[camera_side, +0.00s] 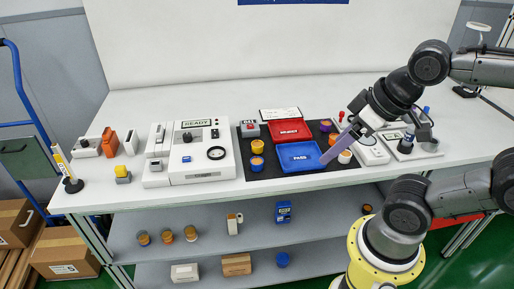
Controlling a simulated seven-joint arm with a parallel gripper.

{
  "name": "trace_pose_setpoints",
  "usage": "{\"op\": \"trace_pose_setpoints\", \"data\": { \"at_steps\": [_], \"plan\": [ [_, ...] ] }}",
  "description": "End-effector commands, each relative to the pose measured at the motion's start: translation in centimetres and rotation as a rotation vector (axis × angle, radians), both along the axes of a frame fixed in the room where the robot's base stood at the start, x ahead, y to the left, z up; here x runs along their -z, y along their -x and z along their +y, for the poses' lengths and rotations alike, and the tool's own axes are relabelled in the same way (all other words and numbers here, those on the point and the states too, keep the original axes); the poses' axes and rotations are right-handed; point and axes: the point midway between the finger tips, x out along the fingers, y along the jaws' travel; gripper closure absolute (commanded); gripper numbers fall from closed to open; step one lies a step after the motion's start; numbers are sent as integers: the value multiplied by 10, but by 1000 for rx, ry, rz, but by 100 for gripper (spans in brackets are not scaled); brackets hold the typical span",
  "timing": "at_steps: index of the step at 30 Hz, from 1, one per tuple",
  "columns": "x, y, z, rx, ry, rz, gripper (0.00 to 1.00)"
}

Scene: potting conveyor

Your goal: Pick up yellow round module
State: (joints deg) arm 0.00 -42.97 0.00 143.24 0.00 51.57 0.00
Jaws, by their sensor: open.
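Two round modules with yellow-orange tops stand on the black mat (243,173), left of the blue tray: a rear one (257,146) and a front one (257,163) with a blue lower part. I cannot tell which is the one named. My gripper (325,159) comes in from the right, its long purple finger slanting down to the left over the right edge of the blue tray. It is open, and I see nothing held in it. A round module with a pale side and orange top (345,157) stands just right of the fingertip. More round modules (326,126) stand behind the finger, partly hidden.
The blue PASS tray (298,157) and red REJECT tray (289,131) lie mid-mat. A white READY machine (202,150) stands left, white devices (373,152) right. Orange and grey parts (109,142) lie far left. The rear of the white table is clear. Several items stand on the shelf below.

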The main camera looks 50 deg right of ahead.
Motion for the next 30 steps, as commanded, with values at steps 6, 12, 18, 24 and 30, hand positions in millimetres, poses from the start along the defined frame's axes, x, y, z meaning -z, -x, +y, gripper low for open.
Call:
{"op": "trace_pose_setpoints", "data": {
  "at_steps": [6, 12, 18, 24, 30],
  "plan": [
    [0, 0, 0, 4, -2, 0, 18],
    [-7, -4, -4, 168, -73, -17, 18],
    [-41, -49, -24, 533, -176, -59, 18],
    [-48, -132, -47, 901, -222, -56, 18],
    [-13, -213, -64, 1132, -192, -41, 18]
  ]
}}
